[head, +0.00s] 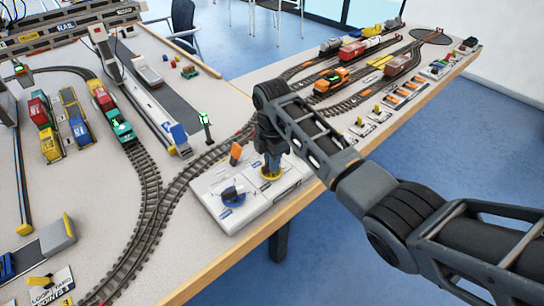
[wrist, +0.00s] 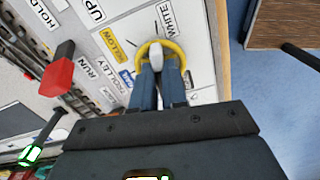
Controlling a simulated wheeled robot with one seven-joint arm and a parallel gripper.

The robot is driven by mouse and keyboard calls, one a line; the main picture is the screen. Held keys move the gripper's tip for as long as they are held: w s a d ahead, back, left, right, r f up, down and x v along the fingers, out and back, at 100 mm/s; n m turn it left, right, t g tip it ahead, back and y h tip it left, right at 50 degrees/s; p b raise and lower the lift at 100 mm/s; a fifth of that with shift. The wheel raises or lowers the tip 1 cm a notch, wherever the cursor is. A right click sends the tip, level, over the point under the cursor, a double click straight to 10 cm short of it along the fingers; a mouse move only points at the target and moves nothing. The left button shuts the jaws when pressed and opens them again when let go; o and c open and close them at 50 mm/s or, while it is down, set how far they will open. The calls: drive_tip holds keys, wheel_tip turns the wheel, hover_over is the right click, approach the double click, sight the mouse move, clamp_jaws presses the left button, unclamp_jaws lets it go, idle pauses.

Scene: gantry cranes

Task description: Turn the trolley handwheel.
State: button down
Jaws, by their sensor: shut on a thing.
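The yellow handwheel (head: 270,177) sits on the white control panel near the table's front edge. In the wrist view it is a yellow ring (wrist: 178,48) with a pale knob or hub (wrist: 156,57) at its middle. Labels reading WHITE, YELLOW and a partly covered TROLLEY lie around it. My gripper (head: 271,166) points down onto the wheel from above. In the wrist view its two fingers (wrist: 158,74) are shut on the middle of the wheel. The fingers hide part of the wheel and panel.
A blue handwheel (head: 236,199) and an orange-red lever (head: 236,153) stand on the same panel (head: 222,218). The lever, by the RUN label, also shows in the wrist view (wrist: 60,72). A green signal post (head: 205,122) and curved tracks lie behind. Wagons (head: 332,80) stand farther right.

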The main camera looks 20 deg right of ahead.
drive_tip(key=shift+r+m, duration=0.1)
drive_tip(key=shift+m, duration=0.5)
drive_tip(key=c, duration=1.2)
unclamp_jaws()
drive_tip(key=shift+o, duration=0.2)
drive_tip(key=shift+r, duration=3.85)
